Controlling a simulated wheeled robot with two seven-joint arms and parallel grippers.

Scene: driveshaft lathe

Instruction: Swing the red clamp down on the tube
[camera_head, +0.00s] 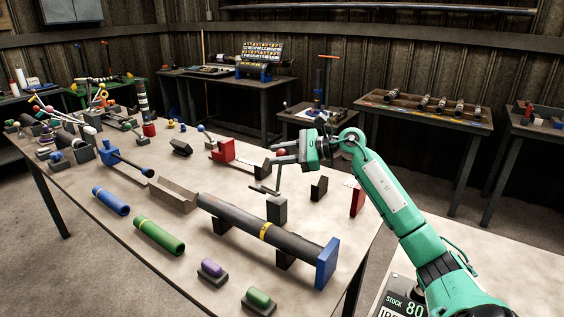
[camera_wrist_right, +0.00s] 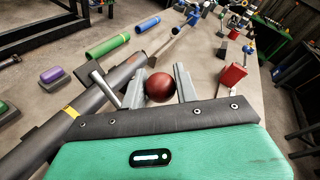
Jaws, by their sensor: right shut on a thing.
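The dark grey tube (camera_head: 232,212) with a yellow band lies across the table on supports, its near end at a blue end plate (camera_head: 327,262). It also shows in the wrist view (camera_wrist_right: 98,97). Beside the tube stands the clamp's grey block (camera_head: 277,209), with a short bar and a thin rod rising to a red ball knob (camera_head: 281,153). The rod looks upright, and the bar appears raised off the tube. My right gripper (camera_head: 277,153) is shut on the red ball (camera_wrist_right: 160,87), which sits between its two fingers. My left gripper is out of view.
A blue cylinder (camera_head: 111,200) and a green cylinder (camera_head: 159,235) lie left of the tube. Purple (camera_head: 211,268) and green (camera_head: 259,298) buttons sit near the front edge. A red block (camera_head: 357,199) and a dark bracket (camera_head: 318,188) stand right of the clamp.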

